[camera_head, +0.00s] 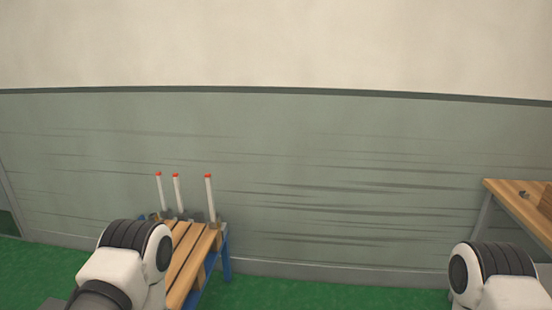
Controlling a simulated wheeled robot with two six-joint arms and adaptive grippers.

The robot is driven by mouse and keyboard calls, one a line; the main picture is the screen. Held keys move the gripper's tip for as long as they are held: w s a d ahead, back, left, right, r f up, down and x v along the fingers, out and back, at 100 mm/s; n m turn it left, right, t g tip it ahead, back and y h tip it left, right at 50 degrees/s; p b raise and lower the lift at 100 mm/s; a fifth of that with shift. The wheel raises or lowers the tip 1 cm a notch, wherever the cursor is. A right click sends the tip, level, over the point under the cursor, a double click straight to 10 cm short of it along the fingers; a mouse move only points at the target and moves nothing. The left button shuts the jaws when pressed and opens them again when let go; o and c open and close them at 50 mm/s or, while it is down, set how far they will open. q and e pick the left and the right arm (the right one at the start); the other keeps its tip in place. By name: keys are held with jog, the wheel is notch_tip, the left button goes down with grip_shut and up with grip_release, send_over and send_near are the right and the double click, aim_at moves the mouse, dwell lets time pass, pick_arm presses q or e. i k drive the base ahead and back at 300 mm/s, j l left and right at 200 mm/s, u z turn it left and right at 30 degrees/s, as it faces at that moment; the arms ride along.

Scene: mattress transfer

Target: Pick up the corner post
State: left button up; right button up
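Several upright white posts with red-orange tips stand at the far end of a low slatted wooden rack with blue legs, left of centre. Three show: a left post (160,192), a middle post (178,194) and a right post (210,198). Their lower ends sit in dark holders. I cannot tell which one is the corner post. My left arm comes in at the lower left and covers the near left part of the rack (205,242). My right arm is at the lower right, apart from the posts. Neither gripper shows in the head view.
A grey-green wall (330,170) closes off the back. The green floor (330,296) is clear between the rack and my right arm.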

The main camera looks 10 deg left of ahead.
aim_at(175, 175)
jog(key=i+l+u, duration=0.2)
jog(key=i+u, duration=0.25)
jog(key=i, duration=0.3)
jog(key=i+l+u, duration=0.45)
jog(key=i, duration=0.25)
jog(key=i+l+u, duration=0.5)
jog(key=i+l, duration=0.15)
